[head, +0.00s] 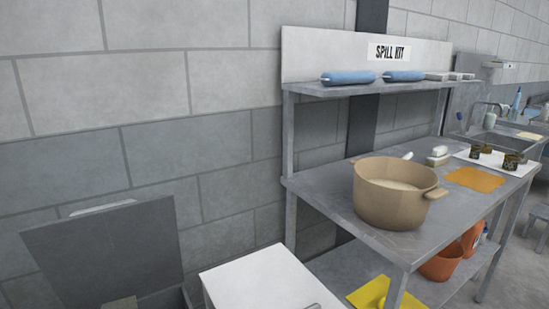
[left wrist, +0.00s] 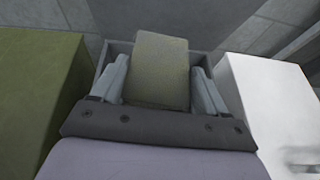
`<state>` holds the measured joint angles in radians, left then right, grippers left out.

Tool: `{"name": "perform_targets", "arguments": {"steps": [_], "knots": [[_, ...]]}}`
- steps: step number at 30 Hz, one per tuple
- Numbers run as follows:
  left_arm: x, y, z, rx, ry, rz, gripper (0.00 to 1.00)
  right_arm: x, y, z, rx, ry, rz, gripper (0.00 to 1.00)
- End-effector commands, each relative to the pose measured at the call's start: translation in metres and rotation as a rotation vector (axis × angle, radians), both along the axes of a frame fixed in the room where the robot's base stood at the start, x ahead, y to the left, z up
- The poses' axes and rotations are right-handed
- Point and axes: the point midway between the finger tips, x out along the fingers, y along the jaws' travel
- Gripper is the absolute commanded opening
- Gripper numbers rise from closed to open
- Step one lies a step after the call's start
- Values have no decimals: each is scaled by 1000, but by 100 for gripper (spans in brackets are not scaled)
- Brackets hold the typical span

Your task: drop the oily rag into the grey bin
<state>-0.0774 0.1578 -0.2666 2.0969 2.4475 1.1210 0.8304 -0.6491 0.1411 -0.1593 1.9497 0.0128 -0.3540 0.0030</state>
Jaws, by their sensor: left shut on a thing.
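The oily rag (left wrist: 160,70) is a worn olive-grey piece between the two pale fingers of my left gripper (left wrist: 160,84), which is shut on it. The grey bin (left wrist: 118,46) shows behind and around the rag in the left wrist view, its rim framing the rag and fingers. The rag appears over the bin's opening; its exact height cannot be told. In the head view the bin (head: 172,299) is at the lower left with its lid (head: 105,255) raised. A tan edge of the rag (head: 120,303) shows in front of the lid. My right gripper is not in view.
A white-topped cabinet (head: 262,278) stands right of the bin; an olive box (left wrist: 38,95) stands left of it. Further right is a steel bench (head: 330,186) with a tan pot (head: 390,205), an orange cloth (head: 475,179) and a shelf of blue rolls (head: 348,77).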

Motion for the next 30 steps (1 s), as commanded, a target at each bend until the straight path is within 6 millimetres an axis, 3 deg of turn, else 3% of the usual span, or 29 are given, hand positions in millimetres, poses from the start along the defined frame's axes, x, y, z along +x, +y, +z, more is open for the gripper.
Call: {"name": "perform_targets", "arguments": {"steps": [3,9,22,23,24,30], "knots": [[0,0,-18,1,-2,-1,44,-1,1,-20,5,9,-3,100],[0,0,-36,1,-2,0,44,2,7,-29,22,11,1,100],[0,0,-40,-1,-1,-1,44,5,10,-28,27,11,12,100],[0,0,-40,-1,-1,-1,84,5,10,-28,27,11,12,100],[0,0,-40,-1,-1,-1,97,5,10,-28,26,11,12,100],[0,0,-40,0,0,-1,100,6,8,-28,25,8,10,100]]}}
